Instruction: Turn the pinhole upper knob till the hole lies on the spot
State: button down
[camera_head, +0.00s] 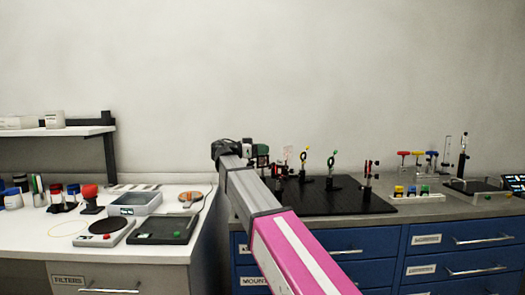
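My arm reaches up and left from the bottom, and its dark far end is at the left back of the black optical breadboard (340,208). My gripper's fingers cannot be made out there, so whether they are open or shut does not show. Several small optics mounts stand on the board: one with a yellow ring (303,156), one with a green ring (331,161), and a dark post with red parts (368,176) at the right. Which is the pinhole mount, its upper knob, the hole and the spot are too small to tell. My arm hides the board's left part.
Right of the board stand a rack of coloured pieces (412,192), colour-handled tools (410,154) and another post stand (463,158). The white left bench (30,235) holds a grey bin (134,203), a dark tray (163,230) and a scale-like device (103,233). A shelf (80,131) stands behind.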

jog(key=shift+s+t, duration=0.1)
jog(key=shift+t, duration=0.2)
jog(key=n+t, duration=0.1)
jog(key=n+t+y, duration=0.1)
jog(key=t, duration=0.1)
jog(key=shift+s+d+n+y, duration=0.1)
jog(key=shift+s+n+y, duration=0.05)
jog(key=shift+n+y, duration=0.15)
jog(key=shift+w+n+t+y, duration=0.2)
jog(key=shift+n+t+y, duration=0.95)
jog(key=shift+t, duration=0.45)
jog(key=c, duration=1.1)
grip_release()
jog(key=v, duration=1.1)
